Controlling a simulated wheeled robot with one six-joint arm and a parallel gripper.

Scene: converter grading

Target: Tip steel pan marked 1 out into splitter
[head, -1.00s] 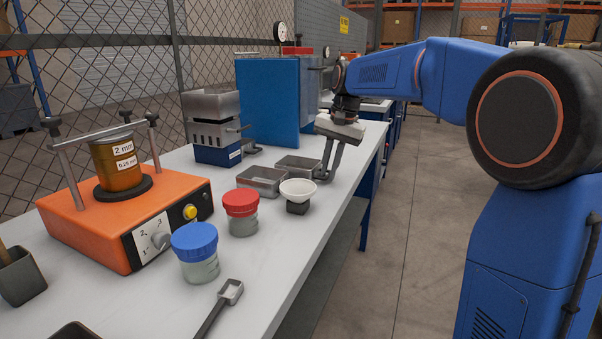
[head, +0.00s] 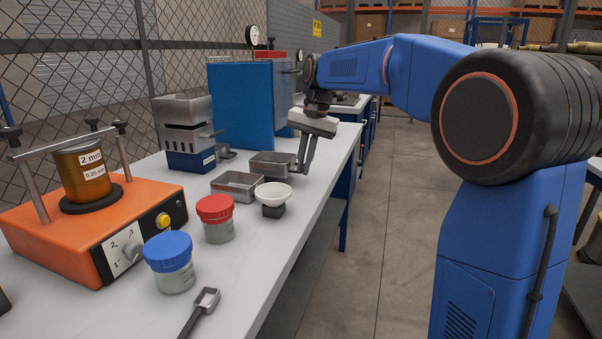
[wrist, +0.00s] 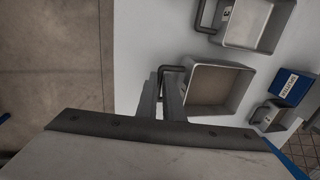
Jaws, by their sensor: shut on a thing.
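A steel pan (head: 271,164) with brown material in it sits at the bench's right side; it also shows in the wrist view (wrist: 220,90). My gripper (head: 302,170) is at its right side, shut on its handle; in the wrist view the fingers (wrist: 172,100) close around that handle. I cannot read a number on this pan. A second steel pan (head: 237,186) stands just nearer, and in the wrist view (wrist: 250,22) it bears a small white mark too small to read. The splitter (head: 186,122), a steel hopper over a blue labelled base, stands left of and behind the held pan.
A white bowl on a dark block (head: 273,197), a red-lidded jar (head: 215,216) and a blue-lidded jar (head: 170,260) stand nearer. An orange shaker (head: 90,230) is at left, a tall blue box (head: 240,105) behind. A small steel pan (head: 226,153) sits beside the splitter.

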